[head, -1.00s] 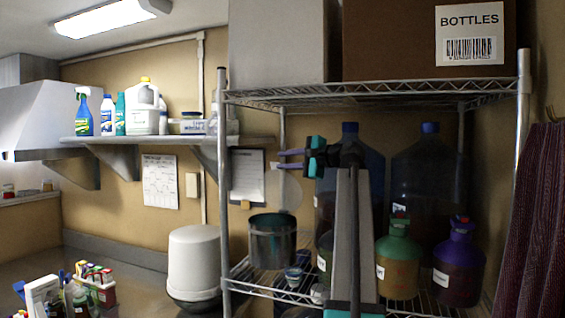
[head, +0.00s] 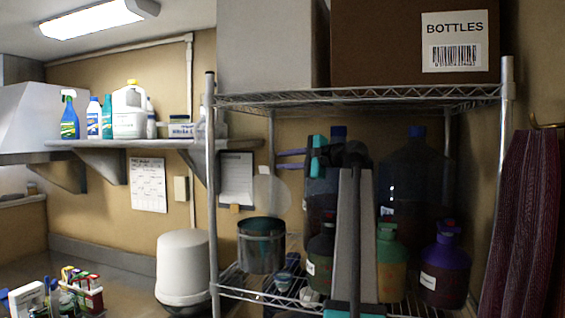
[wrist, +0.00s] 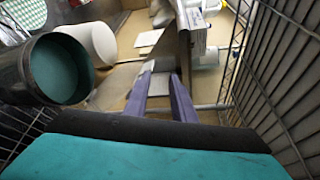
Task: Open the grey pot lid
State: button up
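The grey pot (head: 262,247) stands on the wire shelf, left of my arm. It shows in the wrist view at the left (wrist: 22,62), tilted by the camera angle, with a teal round face inside its dark rim. A pale, see-through disc (head: 272,196), which looks like the lid, stands upright behind and above the pot's rim; I cannot tell if it is attached. My gripper (head: 280,159) is above and right of the pot, pointing left, apart from pot and disc. Its two purple fingers (wrist: 160,85) are spread with nothing held between them.
Large dark bottles (head: 415,180) and smaller jugs (head: 442,270) stand right of my arm. A shelf post (head: 211,190) is left of the pot. Boxes sit on the upper rack (head: 370,94). A white bucket (head: 183,265) stands outside the rack.

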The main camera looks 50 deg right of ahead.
jog(key=shift+s+d+r, duration=0.15)
jog(key=shift+s+r, duration=0.1)
jog(key=shift+s, duration=0.35)
jog(key=shift+s+d+r, duration=0.15)
jog(key=shift+s+r, duration=0.05)
jog(key=shift+s, duration=0.4)
jog(key=shift+p, duration=0.4)
jog(key=shift+s, duration=0.1)
jog(key=s+r+b, duration=0.1)
jog(key=s+b, duration=0.4)
jog(key=s, duration=0.8)
jog(key=shift+s+d+r, duration=0.15)
jog(key=shift+s+r, duration=0.1)
jog(key=shift+r, duration=0.15)
